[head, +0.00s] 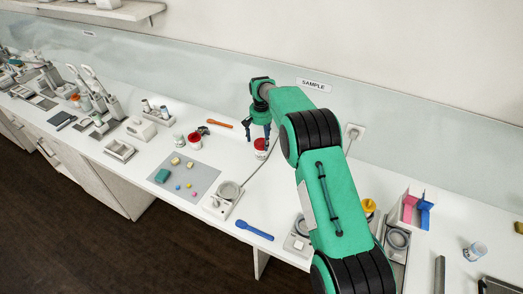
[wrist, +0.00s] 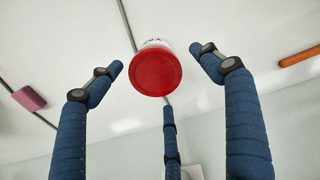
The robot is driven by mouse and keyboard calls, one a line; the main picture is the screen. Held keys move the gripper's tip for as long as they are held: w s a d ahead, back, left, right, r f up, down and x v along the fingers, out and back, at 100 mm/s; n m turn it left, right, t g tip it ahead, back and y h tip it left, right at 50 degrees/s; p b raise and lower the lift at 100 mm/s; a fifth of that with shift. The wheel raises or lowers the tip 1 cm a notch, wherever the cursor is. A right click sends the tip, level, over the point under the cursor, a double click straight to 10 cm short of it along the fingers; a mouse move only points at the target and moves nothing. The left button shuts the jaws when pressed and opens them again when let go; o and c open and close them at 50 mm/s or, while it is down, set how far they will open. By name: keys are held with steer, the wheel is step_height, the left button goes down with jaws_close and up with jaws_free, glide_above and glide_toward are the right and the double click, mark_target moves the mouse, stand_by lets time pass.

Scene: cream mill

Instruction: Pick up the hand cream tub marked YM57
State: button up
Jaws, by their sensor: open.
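A white tub with a red lid (head: 260,146) stands on the white bench under my gripper (head: 258,134). In the wrist view its round red lid (wrist: 156,72) faces the camera, with a strip of white side and dark marks above it. The marks are too small to read as YM57. My gripper (wrist: 158,78) is open, with blue fingers spread around the tub and clear gaps on the left and right. A second white tub with a red lid (head: 194,141) stands farther left in the head view; its marking is not readable.
An orange tool (head: 219,123) lies behind the tubs and also shows in the wrist view (wrist: 299,56). A grey mat (head: 184,181) with small coloured pieces lies to the left. A corded white device (head: 222,205) and a blue spoon (head: 254,230) are nearer the front edge.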

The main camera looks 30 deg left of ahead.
steer(key=shift+s+d+f, duration=0.1)
steer(key=shift+d+f, duration=0.05)
steer(key=shift+f, duration=1.15)
steer(key=shift+s+d+f, duration=0.1)
steer(key=shift+f, duration=1.15)
steer(key=c, duration=1.6)
steer(key=shift+r, duration=0.15)
steer(key=shift+r, duration=1.75)
steer(key=shift+s+d+f, duration=0.1)
steer(key=shift+s+d, duration=0.05)
steer(key=shift+s, duration=0.05)
steer(key=s+d, duration=0.3)
steer(key=s, duration=0.1)
steer(key=s+d+r, duration=0.1)
steer(key=s+d, duration=0.2)
steer(key=s, duration=0.1)
steer(key=s+d, duration=0.3)
steer(key=s, duration=0.1)
steer(key=shift+d+r+b, duration=0.2)
steer(key=shift+d+b, duration=0.05)
steer(key=shift+b, duration=0.1)
